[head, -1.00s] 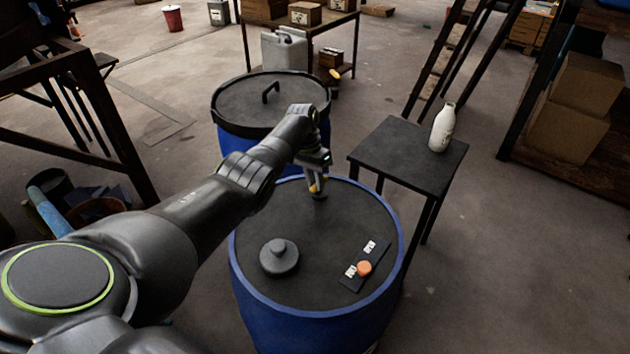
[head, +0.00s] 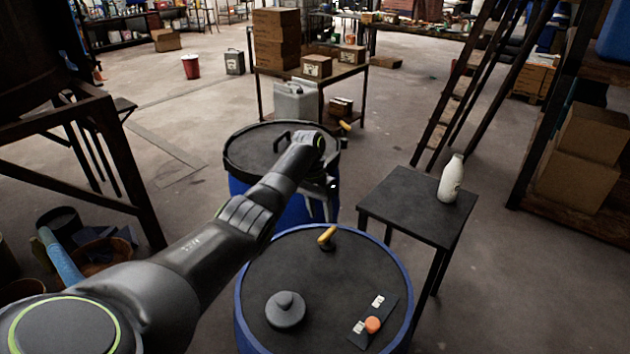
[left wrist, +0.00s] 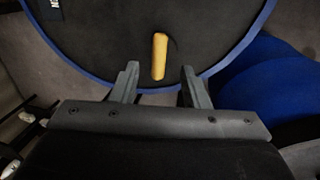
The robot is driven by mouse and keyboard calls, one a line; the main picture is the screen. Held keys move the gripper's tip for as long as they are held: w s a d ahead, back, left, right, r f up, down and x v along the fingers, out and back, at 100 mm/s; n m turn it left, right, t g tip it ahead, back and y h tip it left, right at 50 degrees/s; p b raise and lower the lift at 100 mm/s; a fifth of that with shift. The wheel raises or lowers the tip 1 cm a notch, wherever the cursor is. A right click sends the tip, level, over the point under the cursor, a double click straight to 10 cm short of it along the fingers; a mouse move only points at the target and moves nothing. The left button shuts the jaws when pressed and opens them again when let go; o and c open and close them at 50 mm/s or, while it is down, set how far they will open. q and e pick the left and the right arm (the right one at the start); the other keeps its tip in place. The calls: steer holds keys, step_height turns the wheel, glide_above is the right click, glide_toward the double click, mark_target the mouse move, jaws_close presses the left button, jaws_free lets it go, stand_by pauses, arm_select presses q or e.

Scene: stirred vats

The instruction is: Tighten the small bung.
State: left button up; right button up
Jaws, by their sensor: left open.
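The near blue drum (head: 258,322) has a black lid with two fittings. A small bung with a yellow bar handle (head: 326,237) stands near the lid's far edge; I take it as the small bung. A wider grey round plug with a knob (head: 285,310) sits at the front left. My left gripper (head: 323,209) is open and empty, just beyond the yellow handle and apart from it. In the left wrist view the yellow handle (left wrist: 159,55) lies between and beyond the open fingers (left wrist: 160,72), pointing lengthwise. My right gripper is not in view.
An orange button (head: 372,325) sits on a dark labelled strip at the lid's right. A second lidded blue drum (head: 245,150) stands behind the arm. A black side table (head: 400,205) with a white bottle (head: 451,180) is at the right. The lid's middle is clear.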

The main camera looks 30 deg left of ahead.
arm_select(q)
step_height(320, 180, up, 10)
steer(key=a+b, duration=0.1)
steer(key=a, duration=0.1)
steer(key=shift+w+r, duration=0.15)
steer(key=shift+r, duration=0.05)
steer(key=shift+f, duration=0.1)
